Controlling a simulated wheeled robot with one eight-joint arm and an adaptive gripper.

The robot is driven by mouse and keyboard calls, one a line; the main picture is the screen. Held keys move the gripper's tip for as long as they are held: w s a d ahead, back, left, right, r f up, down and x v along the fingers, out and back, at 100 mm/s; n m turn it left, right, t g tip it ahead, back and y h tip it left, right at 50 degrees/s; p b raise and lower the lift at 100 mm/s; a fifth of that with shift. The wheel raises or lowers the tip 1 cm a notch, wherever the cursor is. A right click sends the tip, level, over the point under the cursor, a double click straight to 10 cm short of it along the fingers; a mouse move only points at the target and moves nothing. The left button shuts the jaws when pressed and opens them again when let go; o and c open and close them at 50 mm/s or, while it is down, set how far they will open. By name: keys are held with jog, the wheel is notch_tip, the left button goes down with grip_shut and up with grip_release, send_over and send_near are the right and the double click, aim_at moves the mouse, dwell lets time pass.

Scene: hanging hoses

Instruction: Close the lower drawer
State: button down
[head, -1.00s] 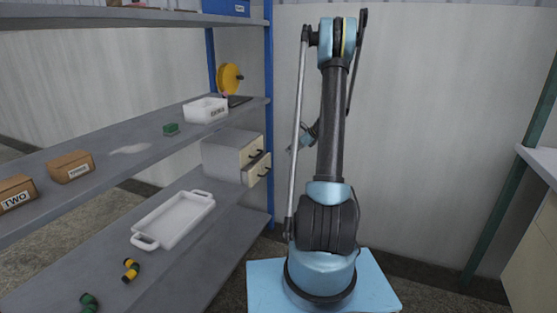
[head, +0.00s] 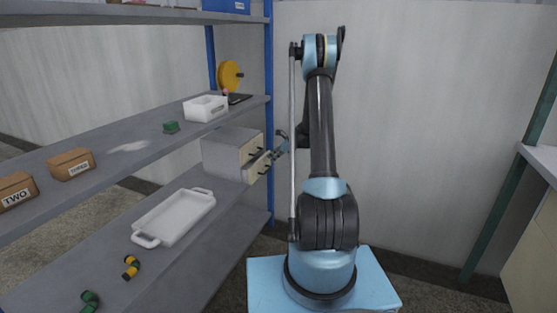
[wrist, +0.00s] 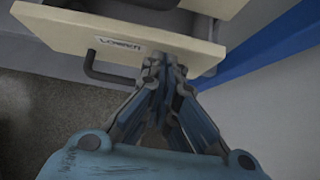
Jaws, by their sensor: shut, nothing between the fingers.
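The grey drawer cabinet (head: 222,152) stands on the shelf rack, with cream fronts and black handles. The lower drawer (head: 257,170) sticks out a little past the upper drawer front (head: 250,149). In the wrist view the lower drawer front (wrist: 150,38) carries a label that reads LOWER and a black handle (wrist: 100,70). My gripper (wrist: 164,62) is shut and empty. Its fingertips are at the lower drawer front, right of the handle; I cannot tell if they touch. In the head view my gripper (head: 275,153) is just right of the cabinet.
A blue rack post (head: 270,200) stands close beside the drawers and shows in the wrist view (wrist: 255,50). A white tray (head: 175,217) lies on the same shelf. A white bin (head: 205,108) stands on the shelf above.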

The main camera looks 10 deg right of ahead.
jog(key=shift+w+a, duration=0.15)
jog(key=shift+a, duration=0.05)
jog(key=shift+w+a, duration=0.35)
jog(key=shift+a, duration=0.25)
jog(key=shift+w+a, duration=0.35)
jog(key=shift+a, duration=0.25)
jog(key=shift+d, duration=0.1)
